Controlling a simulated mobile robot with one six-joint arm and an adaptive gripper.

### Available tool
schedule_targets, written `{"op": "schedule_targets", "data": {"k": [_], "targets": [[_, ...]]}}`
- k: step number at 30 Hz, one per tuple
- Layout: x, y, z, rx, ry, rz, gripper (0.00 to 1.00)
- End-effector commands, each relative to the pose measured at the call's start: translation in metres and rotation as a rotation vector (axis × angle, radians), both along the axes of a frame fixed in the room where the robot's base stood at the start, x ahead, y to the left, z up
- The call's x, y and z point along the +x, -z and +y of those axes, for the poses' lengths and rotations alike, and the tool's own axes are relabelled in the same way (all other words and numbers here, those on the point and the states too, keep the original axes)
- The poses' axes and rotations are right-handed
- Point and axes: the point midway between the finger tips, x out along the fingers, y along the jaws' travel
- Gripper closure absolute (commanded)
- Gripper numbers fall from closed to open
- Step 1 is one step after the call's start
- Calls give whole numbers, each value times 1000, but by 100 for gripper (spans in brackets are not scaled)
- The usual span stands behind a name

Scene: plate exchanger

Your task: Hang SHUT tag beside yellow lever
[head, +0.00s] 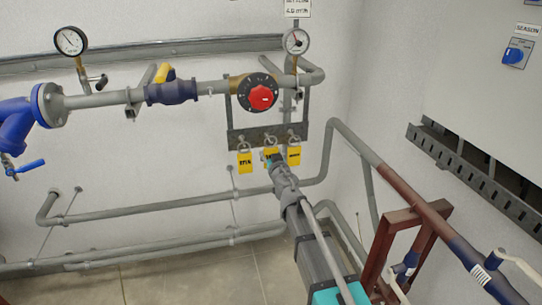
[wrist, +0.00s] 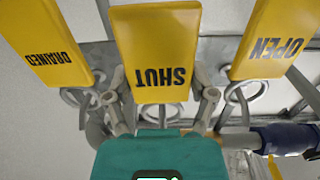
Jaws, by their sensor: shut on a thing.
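The SHUT tag (wrist: 157,50) is a yellow plate with black letters, upside down in the wrist view. My gripper (wrist: 161,82) is shut on it, with one finger at each side edge. In the head view my gripper (head: 271,164) is at the middle of the tag rack (head: 236,139), mostly covering this tag. A metal ring shows behind the tag; whether it still hangs on the rack I cannot tell. The yellow lever (head: 165,72) sits on a blue valve (head: 171,92) on the upper pipe, up and left of the rack.
The OPEN tag (wrist: 272,45) and the DRAINED tag (wrist: 45,45) hang close on either side. A red knob (head: 262,97) on a black dial and a gauge (head: 296,41) are above the rack. Grey pipes (head: 150,207) run below along the wall.

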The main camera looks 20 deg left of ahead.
Motion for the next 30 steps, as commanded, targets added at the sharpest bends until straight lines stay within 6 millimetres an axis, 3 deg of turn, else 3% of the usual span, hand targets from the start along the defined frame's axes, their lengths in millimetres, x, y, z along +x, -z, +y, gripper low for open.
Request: {"op": "schedule_targets", "data": {"k": [30], "targets": [[9,0,6,0,0,0,72]]}}
